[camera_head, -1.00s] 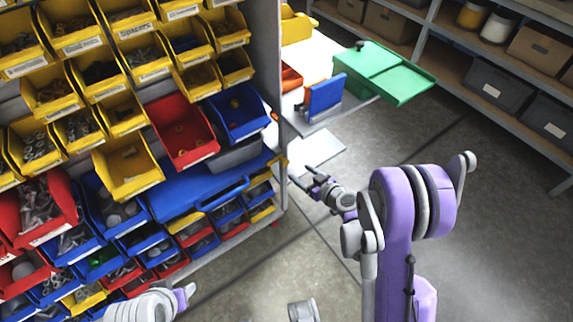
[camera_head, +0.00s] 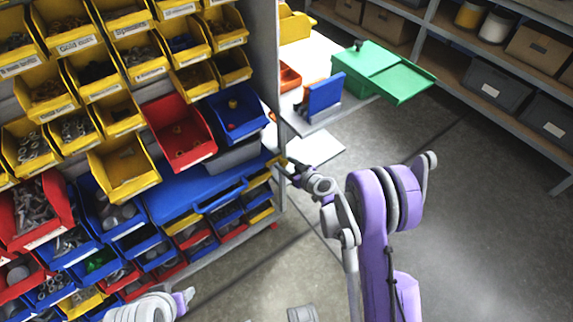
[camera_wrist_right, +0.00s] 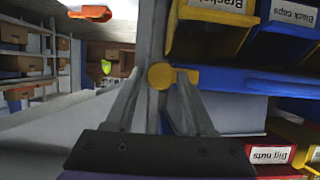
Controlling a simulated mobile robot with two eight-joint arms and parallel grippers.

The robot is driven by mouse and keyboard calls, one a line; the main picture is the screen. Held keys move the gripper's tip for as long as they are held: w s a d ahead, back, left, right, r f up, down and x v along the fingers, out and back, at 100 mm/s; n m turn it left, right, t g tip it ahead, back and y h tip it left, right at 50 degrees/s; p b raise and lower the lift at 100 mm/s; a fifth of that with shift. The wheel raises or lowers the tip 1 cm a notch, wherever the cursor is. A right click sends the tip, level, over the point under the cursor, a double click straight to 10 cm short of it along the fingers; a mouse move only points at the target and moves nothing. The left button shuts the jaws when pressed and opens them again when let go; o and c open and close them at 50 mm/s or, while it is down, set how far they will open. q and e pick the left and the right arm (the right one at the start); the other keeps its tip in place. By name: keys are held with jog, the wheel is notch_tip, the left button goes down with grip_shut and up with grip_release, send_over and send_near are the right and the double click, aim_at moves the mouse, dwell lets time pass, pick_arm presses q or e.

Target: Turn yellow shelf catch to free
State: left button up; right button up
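The yellow shelf catch (camera_wrist_right: 160,75) is a round knob with a short arm pointing right in the right wrist view. It sits by the grey upright of the bin rack, at the edge of a blue shelf (camera_wrist_right: 235,82). In the head view, a small yellow piece (camera_head: 280,161) shows there, beside the blue shelf (camera_head: 190,188). My right gripper (camera_wrist_right: 160,78) is open, its fingers apart on either side of the catch's knob. I cannot tell whether they touch it. In the head view, my right gripper (camera_head: 290,168) is small and partly hidden. My left gripper does not show.
The rack holds many bins, including a red bin (camera_head: 180,133) and a blue bin (camera_head: 236,112). A green box (camera_head: 375,68) and a blue upright piece (camera_head: 323,97) stand on the bench behind. Open floor (camera_head: 470,220) lies to the right.

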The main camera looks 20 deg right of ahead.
grip_shut()
jog(key=m+y, duration=0.1)
jog(key=m+b, duration=0.1)
jog(key=shift+d+f+m+g+y, duration=0.2)
jog(key=shift+m+g+y, duration=0.1)
jog(key=shift+y, duration=0.1)
jog(key=m+y+b, duration=0.1)
jog(key=m+y, duration=0.1)
jog(key=m, duration=0.1)
jog(key=shift+w+d+f+b, duration=0.1)
jog(key=shift+w+d+b, duration=0.05)
jog(key=shift+b, duration=0.25)
jog(key=m+y+b, duration=0.2)
jog(key=m, duration=0.2)
jog(key=shift+d+f+b, duration=0.1)
jog(key=shift+f+b, duration=0.1)
jog(key=shift+b, duration=0.2)
jog(key=shift+m+t+y+b, duration=0.7)
jog(key=shift+m+b, duration=0.4)
jog(key=shift+m, duration=0.8)
